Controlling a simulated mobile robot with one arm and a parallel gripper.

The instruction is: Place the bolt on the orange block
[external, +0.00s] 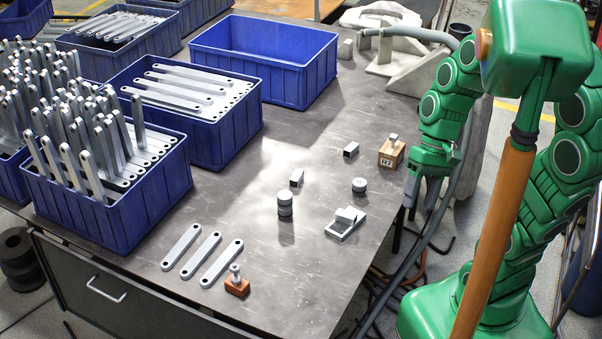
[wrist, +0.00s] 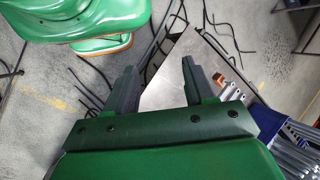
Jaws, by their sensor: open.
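A small orange-brown block (external: 237,287) sits near the front edge of the table. A grey bolt (external: 235,271) stands upright on top of it, head up, and appears to touch it. My gripper (external: 422,204) is open and points down at the table's right edge, far to the right of the block and bolt. In the wrist view, its two dark fingers (wrist: 160,66) are spread with nothing between them. A small orange patch (wrist: 231,90) shows to the right of the fingers there, too small to identify surely.
Three flat bars (external: 201,253) lie left of the block. Blue bins (external: 118,213) of brackets fill the left side; one bin (external: 262,62) is empty. Grey cylinders (external: 285,206), metal pieces (external: 345,224) and a tan block marked R7 (external: 390,155) stand mid-table. Bare tabletop lies between.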

